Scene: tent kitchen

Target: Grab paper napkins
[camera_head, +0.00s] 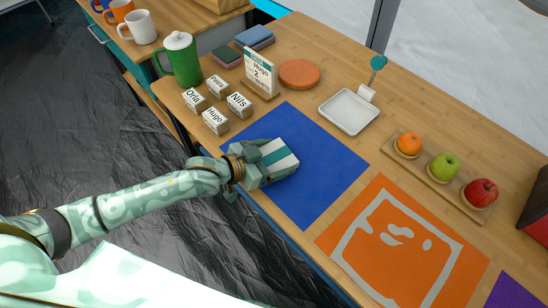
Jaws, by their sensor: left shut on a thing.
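The paper napkins (283,160) show as a white pack with a teal band, over the blue mat (325,163) near the table's front edge. My left gripper (262,163) is shut on the pack from its left side. The fingers hide part of the pack. I cannot tell whether the pack touches the mat. My right gripper is not in view.
Several name blocks (239,105) and a green jug (182,60) stand left of the blue mat. A white tray (348,112) lies behind it. An orange mat (390,247) and a wooden fruit board (433,182) are to the right.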

